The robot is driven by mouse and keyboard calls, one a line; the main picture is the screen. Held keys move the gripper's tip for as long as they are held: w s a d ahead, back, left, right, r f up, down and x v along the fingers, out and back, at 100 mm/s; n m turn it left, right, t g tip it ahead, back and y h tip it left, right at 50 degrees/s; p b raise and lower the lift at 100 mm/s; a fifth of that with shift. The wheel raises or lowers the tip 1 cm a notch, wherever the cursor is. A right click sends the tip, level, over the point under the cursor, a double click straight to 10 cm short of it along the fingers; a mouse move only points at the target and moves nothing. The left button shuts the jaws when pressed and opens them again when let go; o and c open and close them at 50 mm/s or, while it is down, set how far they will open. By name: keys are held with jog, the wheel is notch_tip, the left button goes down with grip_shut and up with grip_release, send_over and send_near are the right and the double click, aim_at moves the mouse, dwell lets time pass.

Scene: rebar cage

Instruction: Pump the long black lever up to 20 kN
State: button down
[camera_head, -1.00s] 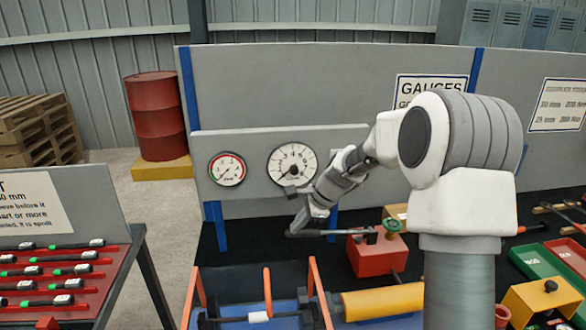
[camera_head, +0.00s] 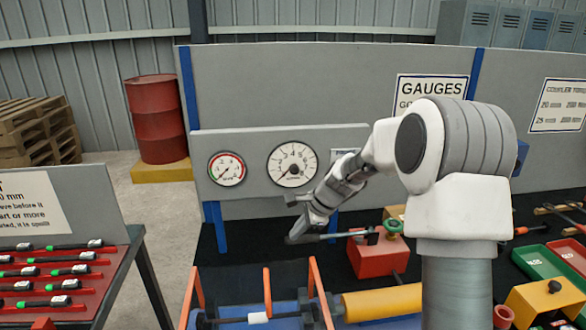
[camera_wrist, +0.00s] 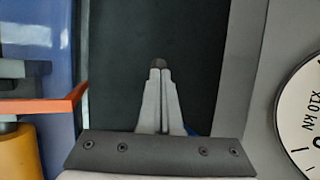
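The long black lever (camera_head: 337,236) runs left from the red pump block (camera_head: 374,256), nearly level, with its left end a little lower. My gripper (camera_head: 303,232) reaches down at the lever's left end. In the wrist view my gripper's fingers (camera_wrist: 158,98) are close together, with a dark rounded end of the lever (camera_wrist: 158,63) at their tips; the fingers hide the rest. The large white gauge (camera_head: 292,165) is on the panel behind; its needle is too small to read. In the wrist view the gauge (camera_wrist: 305,125) shows "X10 KN", cut off at the edge.
A small red-rimmed gauge (camera_head: 227,169) sits left of the large one. A green knob (camera_head: 393,227) tops the pump block. A yellow cylinder (camera_head: 383,302) and blue frame with orange bars (camera_head: 267,292) stand in front. The black bench top is clear below the gauges.

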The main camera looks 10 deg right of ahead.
notch_tip(320, 180, up, 10)
jog(key=d+p, duration=0.3)
jog(key=p, duration=0.5)
jog(key=shift+a, duration=0.1)
dwell(0.8)
jog(key=shift+a+f+b, duration=0.3)
jog(key=shift+f, duration=0.25)
jog(key=shift+a+f+b, duration=0.25)
jog(key=shift+f+b, duration=0.15)
jog(key=shift+f, duration=0.35)
jog(key=shift+a+f+b, duration=0.25)
jog(key=shift+f+b, duration=0.2)
jog(key=shift+f, duration=0.1)
